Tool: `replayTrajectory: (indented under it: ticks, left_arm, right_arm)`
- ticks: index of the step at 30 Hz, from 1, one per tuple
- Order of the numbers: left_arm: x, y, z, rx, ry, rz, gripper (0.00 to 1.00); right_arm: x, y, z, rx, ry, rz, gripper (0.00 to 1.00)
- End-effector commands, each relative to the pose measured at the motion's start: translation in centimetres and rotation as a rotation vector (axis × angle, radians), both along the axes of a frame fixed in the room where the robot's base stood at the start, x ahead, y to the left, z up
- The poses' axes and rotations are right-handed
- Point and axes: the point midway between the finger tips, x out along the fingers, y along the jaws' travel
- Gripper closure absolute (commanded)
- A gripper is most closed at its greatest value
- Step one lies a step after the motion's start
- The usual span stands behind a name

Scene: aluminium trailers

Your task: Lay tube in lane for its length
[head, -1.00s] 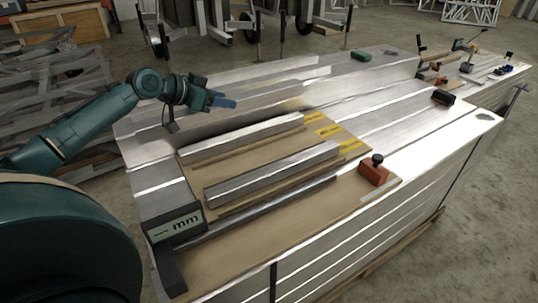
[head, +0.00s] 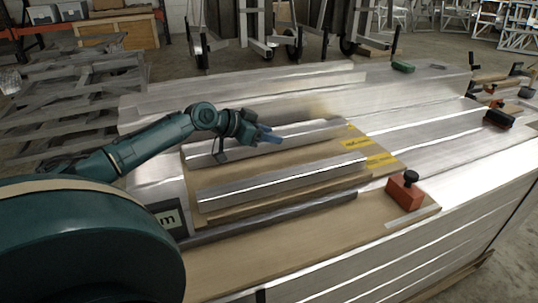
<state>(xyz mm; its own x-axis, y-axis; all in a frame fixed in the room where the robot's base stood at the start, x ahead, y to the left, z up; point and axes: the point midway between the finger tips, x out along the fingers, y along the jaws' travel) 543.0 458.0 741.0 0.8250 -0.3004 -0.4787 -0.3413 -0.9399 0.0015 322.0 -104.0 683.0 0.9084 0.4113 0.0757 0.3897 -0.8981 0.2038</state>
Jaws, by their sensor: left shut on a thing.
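A wooden board (head: 330,232) lies on the metal table and carries long straight pieces with lanes between them. The far silver aluminium tube (head: 325,129) runs along the board's back. A second silver tube (head: 285,184) lies nearer, parallel to it, and a dark grey bar (head: 275,216) lies in front of that. Yellow labels (head: 356,143) mark the right ends of the lanes. My left gripper (head: 268,135), with blue fingertips, is at the far silver tube and appears shut on it; its fingers hide part of the tube. My right gripper is not in view.
A red clamp block (head: 404,190) with a black knob stands at the board's right end. A digital readout (head: 171,219) is at the left end. Tools lie at the far right.

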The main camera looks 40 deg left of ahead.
Motion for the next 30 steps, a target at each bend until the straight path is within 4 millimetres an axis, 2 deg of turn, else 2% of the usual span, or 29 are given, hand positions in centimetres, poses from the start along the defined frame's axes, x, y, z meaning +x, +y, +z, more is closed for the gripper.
replayTrajectory:
  ticks: [2,10,17,18,26,30]
  left_arm:
    - [0.1,0.0,-0.4,0.000,-0.006,0.001,1.00]
    - [0.1,0.0,-4.5,-0.003,-0.005,0.003,1.00]
    - [0.1,0.0,-4.7,-0.001,-0.006,0.002,1.00]
    - [0.0,0.0,-5.0,-0.001,0.000,0.000,0.58]
    - [0.0,0.0,-5.0,-0.001,0.000,0.000,0.38]
    - [0.0,0.0,-5.0,0.000,0.000,0.000,0.38]
  right_arm:
    - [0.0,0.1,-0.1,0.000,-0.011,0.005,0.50]
    - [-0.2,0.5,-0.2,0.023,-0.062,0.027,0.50]
    - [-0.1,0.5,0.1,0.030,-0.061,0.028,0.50]
    - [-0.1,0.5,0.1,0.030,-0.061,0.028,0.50]
    - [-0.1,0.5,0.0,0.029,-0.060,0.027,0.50]
    - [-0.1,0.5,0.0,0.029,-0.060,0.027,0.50]
